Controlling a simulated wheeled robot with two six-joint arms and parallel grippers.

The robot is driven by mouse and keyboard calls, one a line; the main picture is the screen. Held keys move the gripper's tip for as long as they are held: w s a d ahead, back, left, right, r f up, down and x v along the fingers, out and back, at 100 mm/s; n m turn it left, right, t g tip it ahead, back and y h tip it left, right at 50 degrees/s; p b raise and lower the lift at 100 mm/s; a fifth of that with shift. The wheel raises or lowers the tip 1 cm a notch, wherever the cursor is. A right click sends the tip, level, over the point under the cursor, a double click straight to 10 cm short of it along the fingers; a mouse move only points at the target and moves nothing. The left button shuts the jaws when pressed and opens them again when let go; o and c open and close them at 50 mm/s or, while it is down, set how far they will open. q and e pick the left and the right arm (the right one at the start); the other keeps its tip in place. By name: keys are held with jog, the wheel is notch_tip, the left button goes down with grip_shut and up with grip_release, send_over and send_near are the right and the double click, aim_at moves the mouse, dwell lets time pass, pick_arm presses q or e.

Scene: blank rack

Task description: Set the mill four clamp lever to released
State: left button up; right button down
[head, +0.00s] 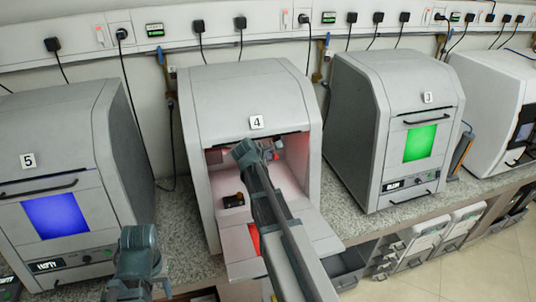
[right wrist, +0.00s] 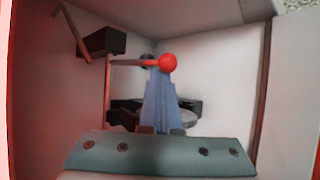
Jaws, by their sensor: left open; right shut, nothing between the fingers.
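Mill four (head: 250,90), a grey cabinet labelled 4, stands open in the middle of the head view. My right arm reaches into its red-lit chamber. In the right wrist view a clamp lever with a red ball knob (right wrist: 168,62) has its thin rod running left from the ball. My right gripper (right wrist: 158,78) is shut and empty, its tips just below the knob; I cannot tell whether they touch. A dark clamp or vise (right wrist: 187,108) is partly hidden behind the fingers. My left arm shows at the lower left of the head view; its gripper's fingers are not visible.
A dark block (right wrist: 102,41) sits on the chamber's left in the wrist view, with a bent rod beside it. Mill 5 (head: 55,150) with a blue window and mill 3 (head: 395,110) with a green window flank mill four, both closed. Chamber walls are close around the gripper.

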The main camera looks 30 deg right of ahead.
jog(key=shift+s+r, duration=0.1)
jog(key=shift+r, duration=0.05)
jog(key=p+v, duration=0.8)
jog(key=v, duration=0.5)
jog(key=shift+s+a+r+p, duration=0.2)
jog(key=shift+a+p, duration=0.1)
jog(key=shift+p, duration=0.1)
